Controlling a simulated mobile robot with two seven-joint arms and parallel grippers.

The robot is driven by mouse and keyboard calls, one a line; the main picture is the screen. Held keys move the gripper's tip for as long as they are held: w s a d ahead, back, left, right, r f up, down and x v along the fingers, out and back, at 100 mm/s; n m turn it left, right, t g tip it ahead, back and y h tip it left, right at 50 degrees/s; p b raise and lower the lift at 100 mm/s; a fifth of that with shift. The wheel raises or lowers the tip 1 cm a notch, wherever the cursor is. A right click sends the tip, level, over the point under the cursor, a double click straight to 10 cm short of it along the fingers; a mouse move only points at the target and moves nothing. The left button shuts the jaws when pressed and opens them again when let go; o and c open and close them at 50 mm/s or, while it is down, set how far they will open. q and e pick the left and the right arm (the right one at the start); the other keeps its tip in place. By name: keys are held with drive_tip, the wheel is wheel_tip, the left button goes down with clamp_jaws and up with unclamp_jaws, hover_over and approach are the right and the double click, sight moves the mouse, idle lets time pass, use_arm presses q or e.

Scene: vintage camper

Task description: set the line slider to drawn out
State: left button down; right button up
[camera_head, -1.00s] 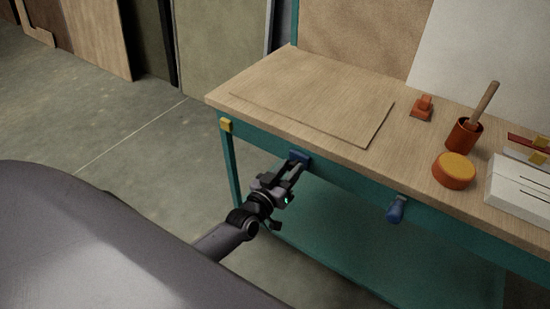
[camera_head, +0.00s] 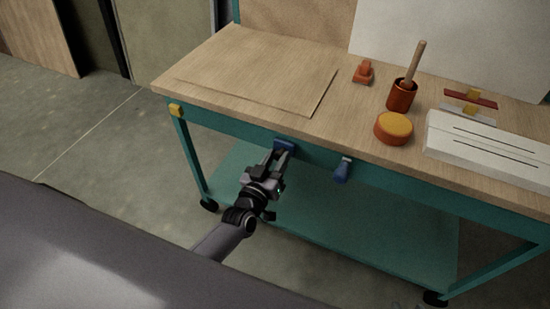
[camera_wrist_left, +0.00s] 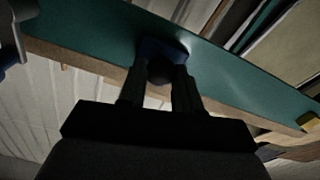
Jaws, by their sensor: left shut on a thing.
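The line slider appears to be the blue block (camera_head: 284,145) on the teal front rail of the workbench; no line is clear to me. My left gripper (camera_head: 282,155) is at the rail, its fingers shut on this block. In the left wrist view the block (camera_wrist_left: 162,52), dark blue, sits between the fingertips (camera_wrist_left: 160,75), which partly hide it. A yellow block (camera_head: 176,110) is at the rail's left end, well apart from the slider. A blue hanging piece (camera_head: 342,170) with a pale top is on the rail a short way right. My right gripper is not in view.
The wooden benchtop (camera_head: 215,62) holds a thin board (camera_head: 270,80), an orange block (camera_head: 363,72), a cup (camera_head: 402,97) with a stick, a round orange-yellow piece (camera_head: 393,127) and a white slotted box (camera_head: 485,143). A teal lower shelf (camera_head: 330,235) lies beneath. The floor at left is clear.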

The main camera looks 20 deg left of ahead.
use_arm(q)
drive_tip(key=c, duration=0.8)
unclamp_jaws()
drive_tip(key=shift+s+a+p, duration=0.15)
drive_tip(key=shift+s+p, duration=0.05)
drive_tip(key=shift+s, duration=1.6)
drive_tip(key=shift+s+a+p, duration=0.15)
drive_tip(key=shift+s, duration=1.65)
drive_tip(key=s+m+g+p, duration=0.1)
drive_tip(key=s+g, duration=0.1)
drive_tip(key=s, duration=0.3)
drive_tip(key=s+a+f+m+g+p, duration=0.1)
drive_tip(key=s+g, duration=0.2)
drive_tip(key=s, duration=0.3)
drive_tip(key=s+a+f+m+g+h+p, duration=0.1)
drive_tip(key=s+m+g, duration=0.1)
drive_tip(key=s, duration=0.3)
drive_tip(key=shift+s+f+g+p, duration=0.1)
drive_tip(key=shift+s+g+p, duration=0.2)
drive_tip(key=shift+s+p, duration=0.05)
